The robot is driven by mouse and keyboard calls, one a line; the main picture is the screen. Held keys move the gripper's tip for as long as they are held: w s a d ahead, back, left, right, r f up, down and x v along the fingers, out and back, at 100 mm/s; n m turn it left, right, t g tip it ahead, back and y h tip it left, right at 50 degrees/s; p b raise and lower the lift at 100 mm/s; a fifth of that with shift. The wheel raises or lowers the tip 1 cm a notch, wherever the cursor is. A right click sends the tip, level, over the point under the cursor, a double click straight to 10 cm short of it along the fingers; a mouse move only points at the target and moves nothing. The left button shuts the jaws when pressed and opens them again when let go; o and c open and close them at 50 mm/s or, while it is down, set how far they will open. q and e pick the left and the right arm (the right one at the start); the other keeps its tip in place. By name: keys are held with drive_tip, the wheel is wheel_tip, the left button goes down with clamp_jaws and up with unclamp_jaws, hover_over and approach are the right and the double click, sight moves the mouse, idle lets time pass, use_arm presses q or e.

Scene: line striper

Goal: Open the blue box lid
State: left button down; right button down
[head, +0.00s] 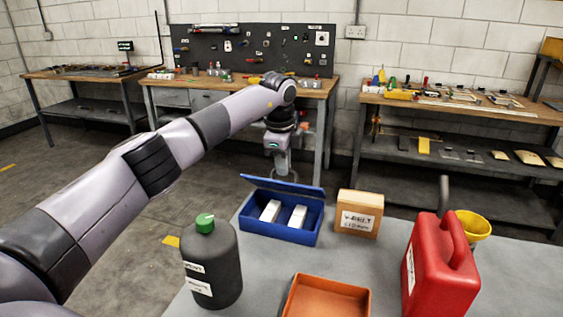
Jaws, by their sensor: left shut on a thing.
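The blue box (278,232) stands on the grey table with its front and inside toward me. Its blue lid (300,190) is raised along the back side, tilted up, so the inside shows. Two white blocks lie in the box. My left gripper (284,176) reaches over from the left and points down at the lid's upper edge. It is shut on the lid; its fingertips are partly hidden behind the lid. My right gripper is not in view.
On the grey table (262,284) stand a dark bottle with a green cap (212,268), an orange tray (328,298), a labelled cardboard box (358,213), a red canister (440,272) and a yellow funnel (474,225). Workbenches stand along the wall behind.

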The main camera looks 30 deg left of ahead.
use_arm(q)
drive_tip(key=shift+f, duration=0.4)
drive_tip(key=c, duration=1.4)
unclamp_jaws()
drive_tip(key=shift+c, duration=0.2)
drive_tip(key=shift+o, duration=1.2)
drive_tip(key=shift+w+f, duration=0.25)
drive_tip(key=shift+w, duration=0.15)
drive_tip(key=shift+s+r, duration=0.2)
drive_tip(key=shift+r, duration=0.1)
drive_tip(key=b+v, duration=0.1)
drive_tip(key=v, duration=0.6)
